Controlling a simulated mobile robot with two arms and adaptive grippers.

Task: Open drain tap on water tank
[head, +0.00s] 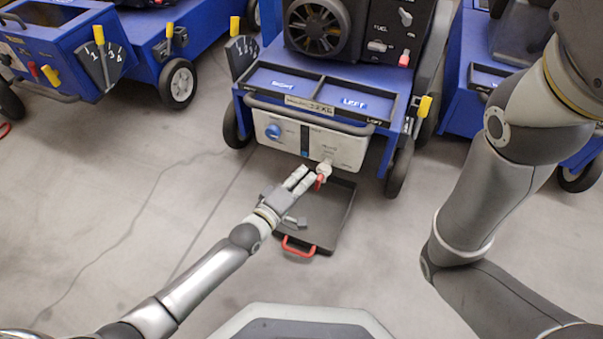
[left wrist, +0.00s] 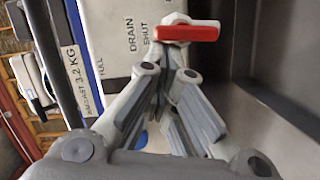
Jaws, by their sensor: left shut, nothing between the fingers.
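The water tank (head: 268,128) is a white box on the front of the blue aerator, with a blue cap at its left. Its drain tap has a red lever (head: 320,182) low at the tank's right. In the left wrist view the red lever (left wrist: 187,33) lies crosswise, near the printed words DRAIN and SHUT on the tank face (left wrist: 115,45). My left gripper (head: 304,177) is shut and empty, its fingertips close beside the tap. In the left wrist view the fingers (left wrist: 165,72) meet just below the lever; whether they touch it I cannot tell. My right gripper is out of view.
A black tray (head: 335,215) with a red handle (head: 298,247) lies on the floor below the tap, partly under my left gripper. Other blue aerators stand left (head: 75,50) and right (head: 462,100). The grey floor in front is clear.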

